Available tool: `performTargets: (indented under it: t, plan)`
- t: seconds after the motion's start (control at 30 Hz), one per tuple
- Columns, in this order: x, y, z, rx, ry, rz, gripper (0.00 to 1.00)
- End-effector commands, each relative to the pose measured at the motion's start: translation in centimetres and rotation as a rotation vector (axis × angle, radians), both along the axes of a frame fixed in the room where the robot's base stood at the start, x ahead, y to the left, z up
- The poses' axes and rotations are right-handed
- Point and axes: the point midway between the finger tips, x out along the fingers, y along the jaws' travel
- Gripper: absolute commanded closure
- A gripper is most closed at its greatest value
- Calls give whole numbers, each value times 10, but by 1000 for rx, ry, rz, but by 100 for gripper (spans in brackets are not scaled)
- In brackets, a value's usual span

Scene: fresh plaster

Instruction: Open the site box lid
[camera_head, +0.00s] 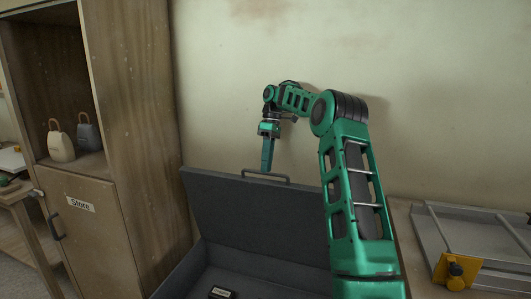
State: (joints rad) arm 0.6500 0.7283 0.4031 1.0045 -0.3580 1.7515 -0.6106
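The site box (265,278) is dark grey and stands low at the bottom middle, partly cut off by the frame. Its lid (235,210) is raised and tilted back toward the wall, so the inside shows. A grey bar handle (280,180) is at the lid's upper edge. My gripper (266,170) points down with its green fingers at the lid's top edge, beside the left end of the handle. I see the fingers side-on and cannot tell their gap or whether they touch the lid. My arm hides the lid's right part.
A small dark object (222,293) lies inside the box. A wooden cabinet (135,120) labelled Store stands at the left, with two padlock-shaped items (75,140) on its shelf. A metal frame tool with a yellow part (458,268) lies on a surface at the right.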

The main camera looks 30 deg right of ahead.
Motion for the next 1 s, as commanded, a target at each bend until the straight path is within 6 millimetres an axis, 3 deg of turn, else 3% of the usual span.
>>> performTargets:
  t: [0.23,0.5,0.97,1.0]
  plan:
    - [10,-9,36,1,-6,1,71]
    - [16,-15,58,-1,-5,3,71]
    - [16,-17,64,0,-4,3,71]
    - [16,-17,64,0,-4,3,80]
